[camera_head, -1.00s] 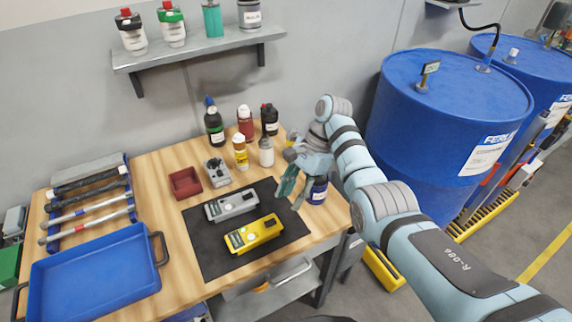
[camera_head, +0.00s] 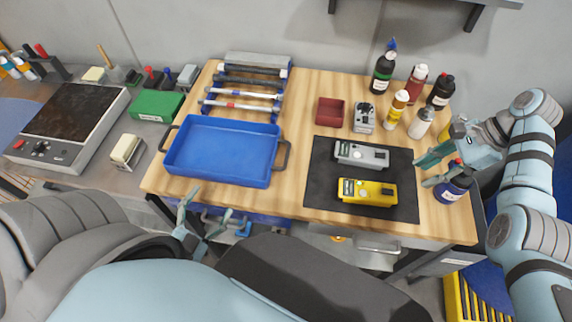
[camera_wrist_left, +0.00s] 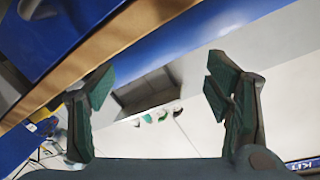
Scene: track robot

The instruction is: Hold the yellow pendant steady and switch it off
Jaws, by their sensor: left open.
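The yellow pendant (camera_head: 367,192) lies on the black mat (camera_head: 322,190) at the right of the workbench, in front of a similar grey device (camera_head: 361,154). My left gripper (camera_head: 205,210) is open and empty at the bench's front edge, below the blue tray and well left of the pendant. In the left wrist view the open fingers (camera_wrist_left: 160,95) have nothing between them. My right gripper (camera_head: 424,172) is open, just right of the mat and beside a dark blue jar (camera_head: 453,187); its fingers look empty. It does not touch the pendant.
A blue tray (camera_head: 166,160) stands left on the bench, with a tool rack (camera_head: 286,72) behind it. A red box (camera_head: 331,111), a grey control box (camera_head: 364,118) and several bottles stand behind the mat. Bare wood (camera_head: 295,150) separates tray and mat.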

